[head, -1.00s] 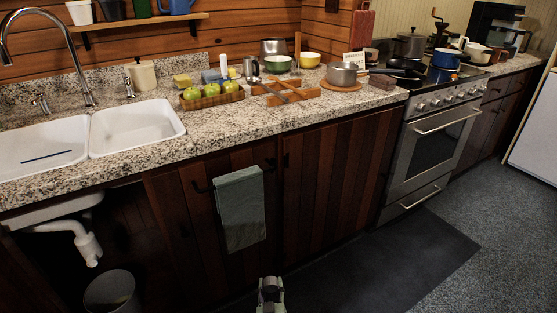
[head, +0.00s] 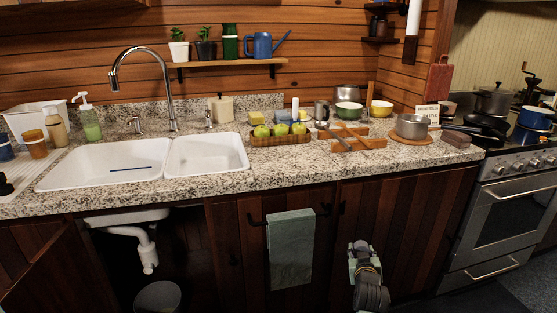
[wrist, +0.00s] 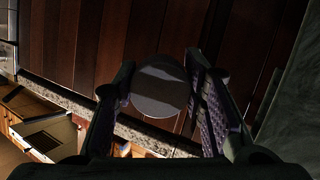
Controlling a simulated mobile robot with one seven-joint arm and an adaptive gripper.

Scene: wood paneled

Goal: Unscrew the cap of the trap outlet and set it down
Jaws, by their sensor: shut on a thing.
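The white trap pipe (head: 128,232) hangs under the sink in the open cabinet. Its outlet end (head: 149,260) points down, and I cannot make out a cap on it. My gripper (head: 362,250) is well to the right of it, in front of the closed cabinet door beyond the towel. In the wrist view my gripper (wrist: 160,100) is shut on a round, greyish disc, which looks like the cap (wrist: 160,88). The disc sits between the two ridged fingers, clear of the pipe.
A grey bucket (head: 158,297) stands below the outlet. An open cabinet door (head: 48,270) is left of it. A green towel (head: 290,250) hangs between pipe and gripper. The speckled countertop (head: 285,178) above holds an apple tray (head: 282,139), a wooden trivet (head: 352,138) and a pot (head: 411,127).

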